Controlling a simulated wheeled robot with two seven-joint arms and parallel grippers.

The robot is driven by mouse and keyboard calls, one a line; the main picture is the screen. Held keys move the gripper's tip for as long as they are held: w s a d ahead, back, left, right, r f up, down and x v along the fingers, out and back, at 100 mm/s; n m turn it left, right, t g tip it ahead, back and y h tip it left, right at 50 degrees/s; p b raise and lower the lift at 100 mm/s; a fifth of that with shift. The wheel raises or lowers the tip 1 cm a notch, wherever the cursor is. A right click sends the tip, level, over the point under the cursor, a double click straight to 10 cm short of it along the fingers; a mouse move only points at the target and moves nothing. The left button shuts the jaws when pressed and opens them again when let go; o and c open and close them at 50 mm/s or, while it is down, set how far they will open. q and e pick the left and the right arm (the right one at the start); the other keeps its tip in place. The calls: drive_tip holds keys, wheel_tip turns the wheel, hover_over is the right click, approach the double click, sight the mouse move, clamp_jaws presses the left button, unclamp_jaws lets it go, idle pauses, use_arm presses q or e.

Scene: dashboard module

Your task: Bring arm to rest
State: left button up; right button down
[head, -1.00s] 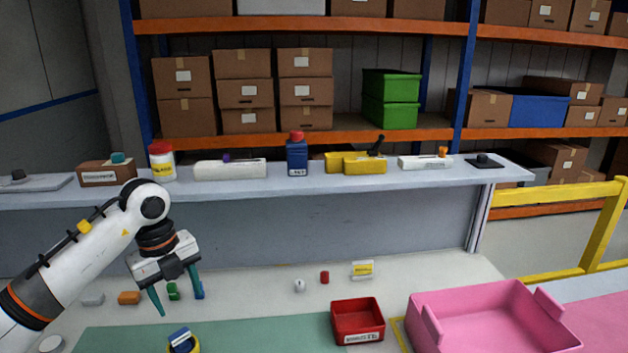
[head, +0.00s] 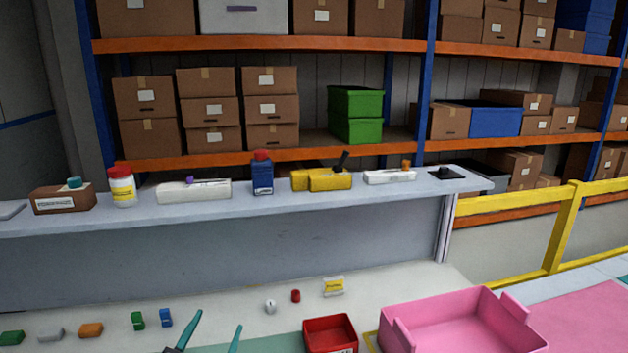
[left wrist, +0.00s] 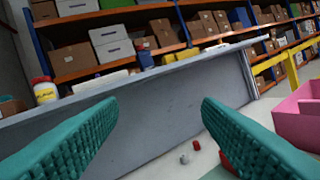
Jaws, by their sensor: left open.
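My left gripper (head: 211,340) shows only its two teal fingertips at the bottom edge of the head view. In the left wrist view its two teal ribbed fingers (left wrist: 160,125) stand wide apart with nothing between them. The rest of the left arm is below the head view's frame. The fingers are low over the table (head: 225,308), nearer than the small blocks and left of the red bin (head: 330,330). My right gripper is in neither view.
A pink tray (head: 455,325) stands at the right. Small green (head: 137,320), blue (head: 166,318) and orange (head: 91,330) blocks lie at the left. A raised shelf (head: 330,198) with bottles and boxes runs behind. A yellow rail (head: 565,228) is at far right.

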use_arm(q)
drive_tip(key=s+a+f+n+g+y, duration=0.25)
drive_tip(key=s+f+g, duration=0.2)
drive_tip(key=f, duration=0.25)
drive_tip(key=s+a+f+n+g+y, duration=0.25)
drive_tip(key=s+f+g, duration=0.2)
drive_tip(key=f, duration=0.35)
drive_tip(key=s+d+f+m+g+h, duration=0.1)
drive_tip(key=s+f+g, duration=0.3)
drive_tip(key=s, duration=0.4)
drive_tip(key=s+f+g+h, duration=0.1)
drive_tip(key=s+f+g, duration=0.2)
drive_tip(key=s+f, duration=0.35)
drive_tip(key=s+f+g, duration=0.2)
drive_tip(key=s+f, duration=0.1)
drive_tip(key=f, duration=2.1)
drive_tip(key=s+a+f, duration=0.3)
drive_tip(key=s+f, duration=1.2)
drive_tip(key=s, duration=0.1)
drive_tip(key=shift+s+f+g, duration=0.2)
drive_tip(key=shift+f+g, duration=0.2)
